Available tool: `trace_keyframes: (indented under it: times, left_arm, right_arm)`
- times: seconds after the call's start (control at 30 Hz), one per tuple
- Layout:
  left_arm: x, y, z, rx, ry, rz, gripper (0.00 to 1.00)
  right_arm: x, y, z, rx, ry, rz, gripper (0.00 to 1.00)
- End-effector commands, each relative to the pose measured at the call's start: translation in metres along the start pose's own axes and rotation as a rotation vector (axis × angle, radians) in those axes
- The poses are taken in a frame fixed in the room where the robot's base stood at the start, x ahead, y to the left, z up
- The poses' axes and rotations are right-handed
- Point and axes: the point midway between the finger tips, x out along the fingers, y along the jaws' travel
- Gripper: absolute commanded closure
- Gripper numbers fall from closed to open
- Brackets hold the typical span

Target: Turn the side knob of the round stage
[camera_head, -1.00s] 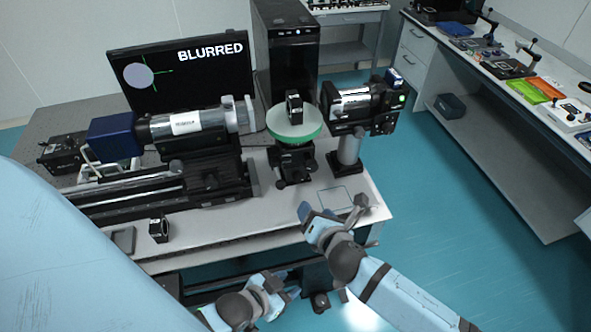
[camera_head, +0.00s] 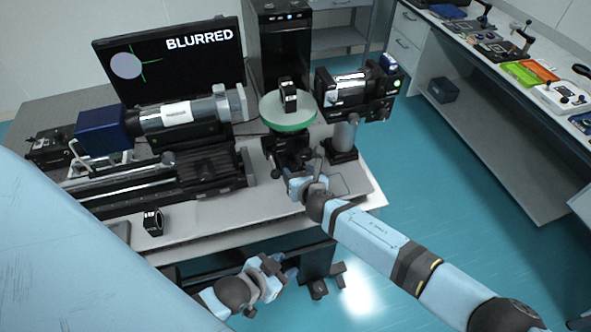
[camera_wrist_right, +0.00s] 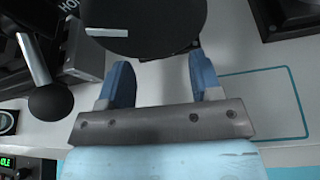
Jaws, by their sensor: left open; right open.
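The round stage (camera_head: 288,112) has a pale top with a green rim, on a black mount (camera_head: 287,150). A small black holder (camera_head: 288,95) stands on it. My right gripper (camera_head: 300,178) is open, in front of and below the stage, close to its mount. It covers part of the mount, so I cannot make out the side knob in the head view. In the right wrist view the open blue fingers (camera_wrist_right: 160,68) are apart and empty. A dark round part with a white mark (camera_wrist_right: 150,22) lies just beyond them; it may be the knob. My left gripper (camera_head: 278,264) is open, low before the table.
A long barrel instrument (camera_head: 170,115) is left of the stage and a black camera-like unit (camera_head: 355,90) on a post is right. A black ball-ended lever (camera_wrist_right: 50,101) is left of the fingers. The monitor (camera_head: 170,60) reads BLURRED. An outlined square of tabletop is clear.

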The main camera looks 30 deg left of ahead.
Motion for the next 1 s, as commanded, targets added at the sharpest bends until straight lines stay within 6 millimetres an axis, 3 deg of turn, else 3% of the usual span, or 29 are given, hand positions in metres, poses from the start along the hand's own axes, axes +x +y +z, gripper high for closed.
trace_keyframes:
  times: [0.2, 0.6, 0.8, 1.0]
  left_arm:
    - [0.002, 0.001, 0.008, -0.001, -0.007, 0.003, 0.57]
    - [0.002, 0.001, 0.008, 0.002, -0.006, 0.005, 0.57]
    - [0.004, 0.001, 0.004, 0.003, 0.0, 0.004, 0.57]
    - [0.005, 0.0, 0.003, 0.004, 0.004, 0.004, 0.57]
  right_arm:
    - [0.022, 0.0, -0.001, 0.001, 0.0, -0.002, 0.41]
    - [0.026, 0.0, 0.0, 0.001, 0.0, 0.0, 0.41]
    - [0.026, 0.0, 0.0, 0.0, 0.0, 0.0, 0.87]
    - [0.026, 0.0, 0.0, 0.006, 0.0, 0.002, 0.9]
